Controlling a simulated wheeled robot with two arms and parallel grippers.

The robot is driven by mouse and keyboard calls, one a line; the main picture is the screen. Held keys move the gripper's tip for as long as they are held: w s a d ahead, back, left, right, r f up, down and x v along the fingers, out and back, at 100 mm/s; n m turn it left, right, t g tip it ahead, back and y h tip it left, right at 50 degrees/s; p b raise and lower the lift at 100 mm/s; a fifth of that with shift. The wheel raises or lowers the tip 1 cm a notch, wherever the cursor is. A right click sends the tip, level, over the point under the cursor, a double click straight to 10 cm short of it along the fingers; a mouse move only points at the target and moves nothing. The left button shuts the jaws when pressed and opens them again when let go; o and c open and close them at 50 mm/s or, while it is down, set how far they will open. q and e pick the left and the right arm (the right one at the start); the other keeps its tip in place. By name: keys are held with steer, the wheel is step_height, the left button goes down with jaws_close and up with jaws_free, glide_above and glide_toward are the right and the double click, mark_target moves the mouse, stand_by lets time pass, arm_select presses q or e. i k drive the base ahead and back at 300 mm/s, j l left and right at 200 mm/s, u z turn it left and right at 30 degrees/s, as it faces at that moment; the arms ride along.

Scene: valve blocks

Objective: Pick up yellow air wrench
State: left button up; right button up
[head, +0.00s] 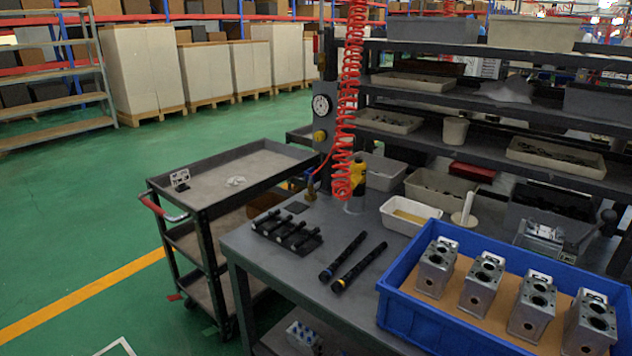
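The yellow air wrench (358,174) stands near the back of the grey workbench (290,270), beside the gauge post. It is small in view and partly covered by the red coiled hose (347,100) hanging in front of it. Neither of my grippers shows in the head view.
A blue crate (437,328) with several metal valve blocks fills the bench's right front. Two black rods (356,262) and a black rack (287,234) lie left of it. A white bin (407,214) stands right of the wrench. A grey cart (230,178) stands left.

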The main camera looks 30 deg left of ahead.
mark_target(357, 176)
steer(key=u, duration=0.7)
